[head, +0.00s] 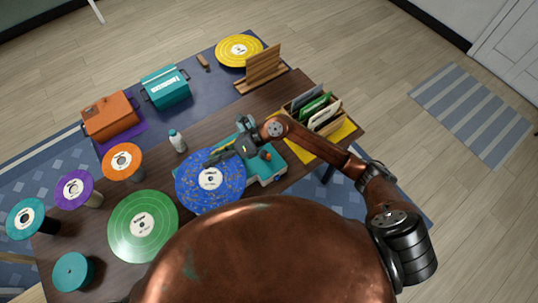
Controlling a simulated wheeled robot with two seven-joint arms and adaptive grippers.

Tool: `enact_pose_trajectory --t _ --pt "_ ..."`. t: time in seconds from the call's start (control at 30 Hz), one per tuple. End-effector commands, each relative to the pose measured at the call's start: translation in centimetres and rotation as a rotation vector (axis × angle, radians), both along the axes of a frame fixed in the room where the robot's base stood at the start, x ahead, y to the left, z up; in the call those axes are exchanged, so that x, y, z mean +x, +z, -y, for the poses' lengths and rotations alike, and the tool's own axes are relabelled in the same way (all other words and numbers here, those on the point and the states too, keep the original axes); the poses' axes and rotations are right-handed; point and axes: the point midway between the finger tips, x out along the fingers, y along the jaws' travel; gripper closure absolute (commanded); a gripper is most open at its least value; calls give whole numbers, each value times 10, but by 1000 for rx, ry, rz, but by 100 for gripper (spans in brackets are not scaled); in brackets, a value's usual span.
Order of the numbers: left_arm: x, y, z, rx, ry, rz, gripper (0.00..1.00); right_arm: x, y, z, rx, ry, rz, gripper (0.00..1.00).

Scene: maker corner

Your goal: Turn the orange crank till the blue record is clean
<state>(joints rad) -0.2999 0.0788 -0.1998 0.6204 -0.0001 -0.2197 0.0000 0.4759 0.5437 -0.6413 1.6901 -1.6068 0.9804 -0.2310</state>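The blue record (198,193) lies flat at the front middle of the table, with pale specks over its surface and a white label. It overlaps the left side of a teal machine (268,176). A small orange part (266,155), apparently the crank's knob, shows on top of the machine. My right gripper (217,157) reaches in from the right, its dark fingers pointing left over the record's upper edge. Whether it touches anything, and how far its fingers are apart, is unclear. It hides part of the machine. My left gripper is out of view.
A green record (125,228) lies left of the blue one. Purple (70,188), orange (118,168) and teal (24,212) discs stand on spools. A white bottle (178,143) stands behind the blue record. A crate of sleeves (325,122) and a wooden rack (263,75) stand right.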

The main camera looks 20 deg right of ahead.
Motion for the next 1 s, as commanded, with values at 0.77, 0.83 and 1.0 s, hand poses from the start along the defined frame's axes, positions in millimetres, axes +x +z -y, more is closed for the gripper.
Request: enact_pose_trajectory --t 0.77,0.83,1.0 --pt "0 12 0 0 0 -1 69 40 -126 210 -1061 334 138 69" --pt "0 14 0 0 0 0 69 39 -136 210 -1061 335 138 69" --pt "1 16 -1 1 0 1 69 40 -156 210 -1060 334 139 69"
